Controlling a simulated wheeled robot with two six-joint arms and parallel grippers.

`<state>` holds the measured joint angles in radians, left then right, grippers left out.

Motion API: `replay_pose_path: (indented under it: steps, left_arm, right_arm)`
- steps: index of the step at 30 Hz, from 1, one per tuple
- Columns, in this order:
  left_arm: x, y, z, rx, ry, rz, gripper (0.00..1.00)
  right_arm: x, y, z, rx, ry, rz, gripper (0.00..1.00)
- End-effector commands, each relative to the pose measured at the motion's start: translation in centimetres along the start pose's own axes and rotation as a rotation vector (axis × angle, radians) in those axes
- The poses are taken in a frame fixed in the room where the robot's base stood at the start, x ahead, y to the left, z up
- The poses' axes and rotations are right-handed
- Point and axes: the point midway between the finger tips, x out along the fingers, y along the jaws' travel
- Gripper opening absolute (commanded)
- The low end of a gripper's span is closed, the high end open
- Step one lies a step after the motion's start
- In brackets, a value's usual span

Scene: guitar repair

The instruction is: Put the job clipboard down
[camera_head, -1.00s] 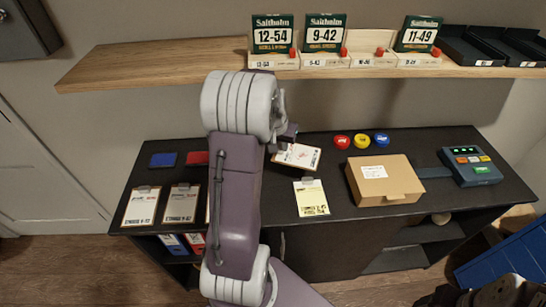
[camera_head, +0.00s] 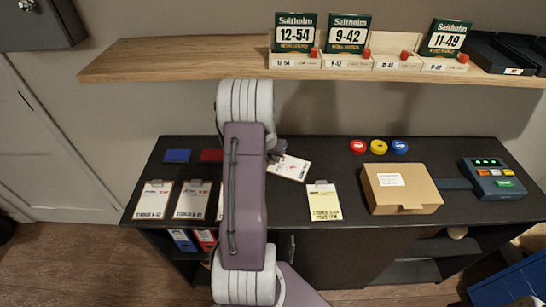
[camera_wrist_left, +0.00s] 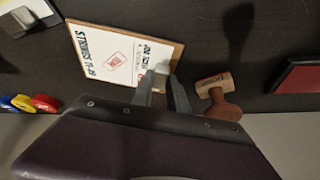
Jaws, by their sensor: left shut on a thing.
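The job clipboard (camera_head: 290,168) is a brown board with a white sheet, a red stamp mark and strings lettering. It also shows in the left wrist view (camera_wrist_left: 108,52), over the dark bench top. My left gripper (camera_wrist_left: 165,92) is shut on the clipboard's edge at its clip. In the head view this gripper is mostly hidden behind my arm. The board is at or just above the bench top (camera_head: 290,215); I cannot tell whether it touches. My right gripper is not in view.
Other clipboards (camera_head: 154,201) lie at the bench's left, one partly behind my arm. A yellow-sheet clipboard (camera_head: 323,203) and a cardboard box (camera_head: 400,190) lie to the right. A wooden-handled tool (camera_wrist_left: 218,98) is beside my fingers. A shelf (camera_head: 180,60) hangs above.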

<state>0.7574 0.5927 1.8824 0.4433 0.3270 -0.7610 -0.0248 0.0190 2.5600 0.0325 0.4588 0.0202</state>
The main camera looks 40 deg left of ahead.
Motion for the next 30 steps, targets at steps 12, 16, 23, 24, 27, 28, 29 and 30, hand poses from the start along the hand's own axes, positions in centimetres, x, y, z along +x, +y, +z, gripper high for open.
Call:
replay_pose_path:
  steps: [12,16,23,24,27,28,29,30]
  left_arm:
    - [0.2,0.0,0.1,0.0,0.0,0.0,0.41]
    - [0.2,0.0,0.1,0.0,0.0,0.0,0.41]
    - [-2.5,0.0,-0.2,0.0,0.004,-0.001,0.41]
    - [-3.6,-0.1,-0.2,-0.001,0.005,-0.002,0.41]
    - [-6.2,0.0,-0.2,0.0,0.005,-0.002,0.41]
    - [-7.0,-0.1,-0.2,0.0,0.006,-0.003,0.41]
    - [-7.7,-0.1,-0.2,0.0,0.006,-0.002,0.41]
    - [-8.7,-0.1,-0.2,-0.001,0.006,-0.002,0.41]
  right_arm:
    - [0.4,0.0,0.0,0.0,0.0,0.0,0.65]
    - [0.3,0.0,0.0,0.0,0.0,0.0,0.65]
    - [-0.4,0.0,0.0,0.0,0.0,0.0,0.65]
    - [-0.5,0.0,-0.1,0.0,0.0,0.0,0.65]
    - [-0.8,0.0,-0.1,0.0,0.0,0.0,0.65]
    - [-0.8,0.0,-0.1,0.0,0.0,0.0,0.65]
    - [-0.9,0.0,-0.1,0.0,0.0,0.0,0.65]
    - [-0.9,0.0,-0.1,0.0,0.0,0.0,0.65]
